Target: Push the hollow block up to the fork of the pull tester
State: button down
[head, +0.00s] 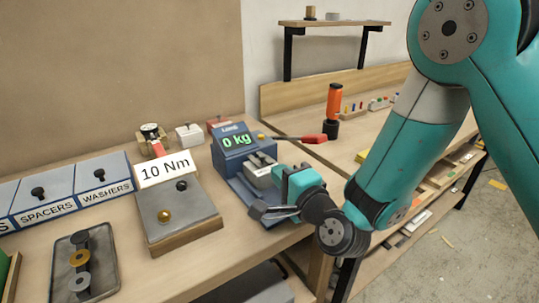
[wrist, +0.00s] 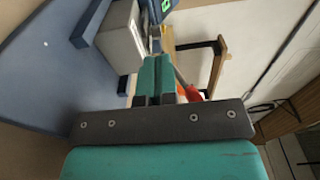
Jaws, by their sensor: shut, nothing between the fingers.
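The pull tester (head: 234,141) is a blue device on the bench with a green "0 kg" readout. The grey hollow block (head: 262,176) sits on its blue bed, just in front of the upright part. It also shows in the wrist view (wrist: 119,38) at the upper left. Small metal parts, apparently the fork (wrist: 153,22), show beside the block; I cannot tell whether they touch it. My gripper (head: 281,180) is at the block's right side in the head view. In the wrist view its teal fingers (wrist: 155,72) are shut and empty, close beside the block; contact is unclear.
A red-handled tool (head: 310,138) lies behind the tester. A "10 Nm" fixture (head: 178,212) stands to its left, with a dark tray (head: 84,268) and labelled bins (head: 100,180) farther left. An orange-and-black object (head: 333,108) stands on the bench behind.

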aim_at(264, 158)
jog(key=p+x, duration=0.4)
jog(key=shift+r+p, duration=0.25)
jog(key=shift+p, duration=0.05)
jog(key=shift+w+a+f+p, duration=0.25)
jog(key=shift+w+p, duration=0.2)
jog(key=shift+p, duration=0.15)
